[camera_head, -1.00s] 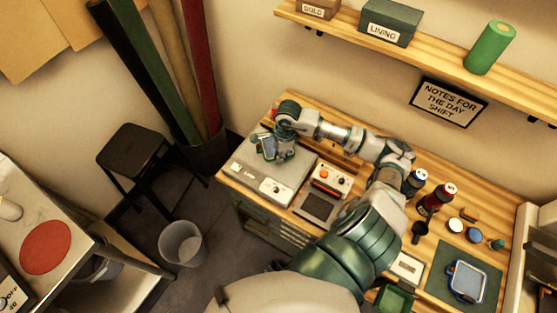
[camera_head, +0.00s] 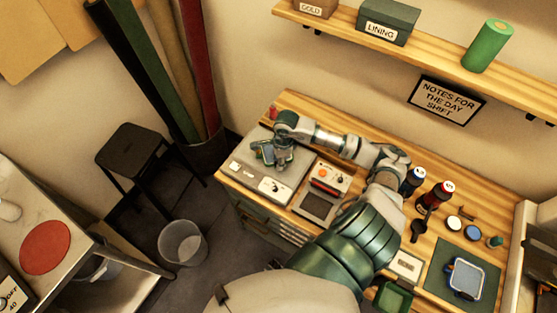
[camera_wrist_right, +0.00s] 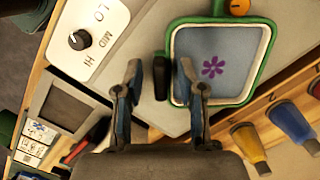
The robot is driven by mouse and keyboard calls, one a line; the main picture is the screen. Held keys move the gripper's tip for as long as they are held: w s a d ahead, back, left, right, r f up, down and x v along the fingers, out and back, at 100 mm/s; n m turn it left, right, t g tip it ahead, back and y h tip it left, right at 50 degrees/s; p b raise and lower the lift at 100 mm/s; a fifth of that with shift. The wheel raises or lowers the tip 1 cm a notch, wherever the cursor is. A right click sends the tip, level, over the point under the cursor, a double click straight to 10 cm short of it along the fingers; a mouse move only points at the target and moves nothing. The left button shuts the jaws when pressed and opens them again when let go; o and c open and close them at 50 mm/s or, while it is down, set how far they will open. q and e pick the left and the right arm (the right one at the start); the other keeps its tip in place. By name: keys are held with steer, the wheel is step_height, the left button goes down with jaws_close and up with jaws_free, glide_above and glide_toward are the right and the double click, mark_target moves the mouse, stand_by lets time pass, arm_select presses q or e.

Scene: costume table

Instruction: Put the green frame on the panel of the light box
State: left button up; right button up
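The green frame (camera_wrist_right: 225,62), a rounded square with pale mesh and a purple flower, is over the grey light box (camera_head: 247,168) at the table's left end. The frame also shows in the head view (camera_head: 264,154), partly covered by my gripper. Its black handle (camera_wrist_right: 161,76) points toward my right gripper (camera_wrist_right: 162,84). The two fingers stand apart on either side of the handle, with a gap on each side. My right gripper (camera_head: 276,157) is low over the light box. I cannot tell if the frame lies fully flat. My left gripper is out of view.
The light box has a dial (camera_wrist_right: 80,40) marked LO, MID, HI. Bottles (camera_head: 434,197), small jars and a blue frame (camera_head: 466,279) on a green mat are farther right.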

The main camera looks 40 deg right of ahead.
steer(key=r, duration=0.7)
steer(key=shift+s+d+r, duration=0.2)
steer(key=shift+d+r, duration=0.05)
steer(key=shift+d, duration=0.15)
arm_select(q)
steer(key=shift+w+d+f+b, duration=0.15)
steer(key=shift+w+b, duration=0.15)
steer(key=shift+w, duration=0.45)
arm_select(e)
steer(key=r, duration=0.4)
steer(key=shift+s+d+r, duration=0.15)
steer(key=shift+d+r, duration=0.05)
steer(key=shift+r, duration=0.1)
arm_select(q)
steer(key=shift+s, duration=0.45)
